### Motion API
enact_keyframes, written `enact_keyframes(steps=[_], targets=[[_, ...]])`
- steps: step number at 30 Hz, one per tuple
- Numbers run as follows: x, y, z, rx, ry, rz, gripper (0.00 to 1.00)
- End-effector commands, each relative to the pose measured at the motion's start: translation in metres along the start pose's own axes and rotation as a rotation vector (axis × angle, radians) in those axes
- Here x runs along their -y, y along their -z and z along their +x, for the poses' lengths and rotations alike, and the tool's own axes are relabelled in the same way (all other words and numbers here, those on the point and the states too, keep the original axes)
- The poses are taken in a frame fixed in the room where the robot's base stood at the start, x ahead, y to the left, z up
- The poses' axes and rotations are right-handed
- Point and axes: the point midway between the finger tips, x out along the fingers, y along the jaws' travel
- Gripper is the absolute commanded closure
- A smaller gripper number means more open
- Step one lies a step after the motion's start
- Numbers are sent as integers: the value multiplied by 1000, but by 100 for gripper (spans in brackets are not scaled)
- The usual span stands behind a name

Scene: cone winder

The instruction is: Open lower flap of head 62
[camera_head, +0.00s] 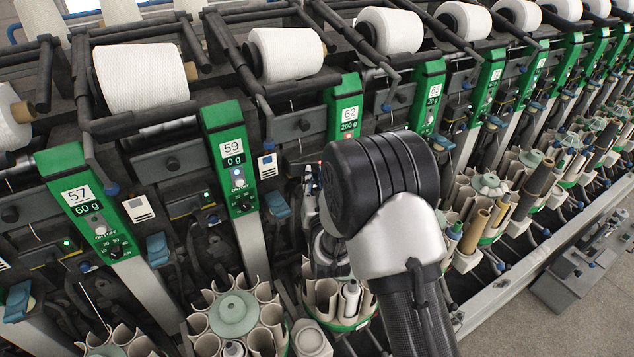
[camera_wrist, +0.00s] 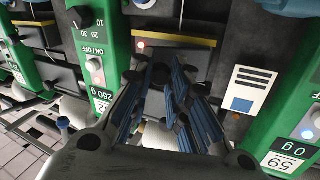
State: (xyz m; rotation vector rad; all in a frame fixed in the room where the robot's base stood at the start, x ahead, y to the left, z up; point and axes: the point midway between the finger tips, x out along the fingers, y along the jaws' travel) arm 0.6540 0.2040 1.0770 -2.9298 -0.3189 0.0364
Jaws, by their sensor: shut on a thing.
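The green panel of head 62 (camera_head: 344,107) stands mid-row in the head view, its lower part behind my black and silver wrist. In the wrist view this panel (camera_wrist: 97,70) is upside down at the left. My gripper (camera_wrist: 172,85) is in front of the dark machine front between the panels of heads 59 and 62. In the head view my gripper (camera_head: 318,215) is mostly hidden behind my wrist. Its fingers are closed in on the lower flap area of head 62. The held part is largely hidden between the fingers, and the flap's angle cannot be told.
The panel of head 59 (camera_head: 232,163) stands left of my gripper, with a white card (camera_head: 268,165) beside it. A round bobbin magazine (camera_head: 233,316) stands below left, and another (camera_head: 345,297) below my wrist. White yarn cones (camera_head: 286,54) line the top.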

Motion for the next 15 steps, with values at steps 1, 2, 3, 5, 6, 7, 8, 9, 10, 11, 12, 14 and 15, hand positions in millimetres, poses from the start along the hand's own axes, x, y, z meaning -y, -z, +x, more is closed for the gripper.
enact_keyframes(steps=[1,2,3,5,6,7,8,9,10,11,12,14,15], targets=[[8,-1,-2,-19,-33,2,100],[9,-1,-4,-25,-61,3,100],[11,-1,-6,-33,-98,3,100],[15,-1,-8,-44,-153,4,100],[17,-1,-10,-52,-190,3,100],[18,-1,-11,-58,-220,4,100],[20,-2,-13,-63,-247,5,100],[22,-2,-14,-71,-285,5,100],[24,-2,-15,-76,-313,5,100],[26,-2,-17,-82,-342,6,100],[28,-2,-18,-89,-380,6,100],[32,-3,-20,-99,-436,6,100],[34,-3,-21,-107,-474,6,100]])
